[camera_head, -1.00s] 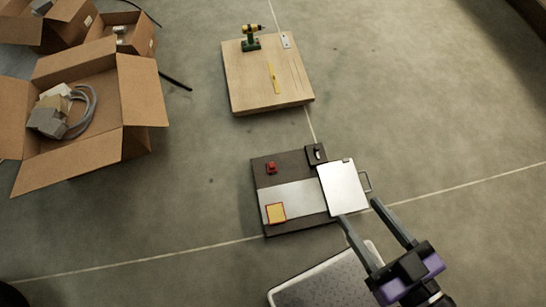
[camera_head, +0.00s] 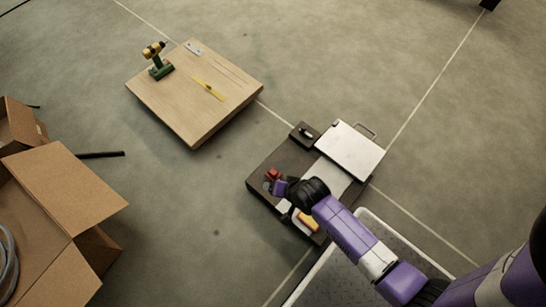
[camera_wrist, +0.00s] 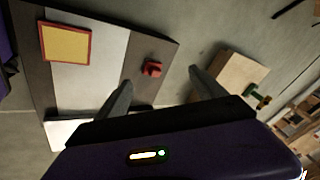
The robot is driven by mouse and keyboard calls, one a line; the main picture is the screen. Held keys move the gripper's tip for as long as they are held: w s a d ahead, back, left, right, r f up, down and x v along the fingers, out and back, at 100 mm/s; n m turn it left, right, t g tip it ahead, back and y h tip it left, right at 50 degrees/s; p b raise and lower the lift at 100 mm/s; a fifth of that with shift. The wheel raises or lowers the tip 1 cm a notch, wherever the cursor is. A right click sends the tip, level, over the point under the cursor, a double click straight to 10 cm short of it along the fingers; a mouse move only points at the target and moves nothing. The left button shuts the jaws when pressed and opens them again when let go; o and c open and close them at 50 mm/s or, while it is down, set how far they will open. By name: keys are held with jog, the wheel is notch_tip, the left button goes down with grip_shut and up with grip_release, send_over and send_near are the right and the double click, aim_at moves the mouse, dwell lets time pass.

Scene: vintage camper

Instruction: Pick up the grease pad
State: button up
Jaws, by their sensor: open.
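A yellow square pad with a red rim, which looks like the grease pad (camera_head: 308,221), lies on a dark board (camera_head: 262,165) with a pale middle strip. In the head view my arm partly hides it. In the wrist view the pad (camera_wrist: 66,43) shows whole at upper left, outside the fingers. My gripper (camera_wrist: 160,78) is open and empty. It hangs over the board, with the small red block (camera_wrist: 152,68) seen between its fingers. In the head view the red block (camera_head: 273,174) is beside the gripper.
A white plate with a handle (camera_head: 350,150) and a small black box (camera_head: 304,134) are at the board's far side. A wooden slab (camera_head: 190,105) bears a drill (camera_head: 159,65) and a yellow tool (camera_head: 208,89). Cardboard boxes (camera_head: 60,190) stand left. A grey tray (camera_head: 345,270) is in front.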

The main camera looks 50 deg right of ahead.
aim_at(273, 172)
jog(key=w+d+f+m+g+b, duration=0.1)
jog(key=w+d+f+m+b, duration=0.1)
jog(key=w+f+b, duration=0.1)
jog(key=w+d+f+m+g+b, duration=0.2)
jog(key=w+f+b, duration=0.1)
jog(key=f, duration=0.2)
jog(key=w+d+f+m+g+b, duration=0.1)
jog(key=w+d+f+b, duration=0.2)
jog(key=f+b, duration=0.1)
jog(key=shift+w+m+g+y, duration=0.3)
jog(key=shift+w+m+y, duration=0.05)
jog(key=shift+m+y, duration=0.05)
jog(key=shift+w+d+f+m+g+b, duration=0.1)
jog(key=shift+w+d+m+g+b, duration=0.2)
jog(key=shift+w+d+m+b, duration=0.15)
jog(key=f+b, duration=0.4)
jog(key=f, duration=0.1)
jog(key=f+b, duration=0.2)
jog(key=shift+w+d+f, duration=0.15)
jog(key=shift+d+f, duration=0.2)
jog(key=shift+r, duration=0.1)
jog(key=c, duration=1.5)
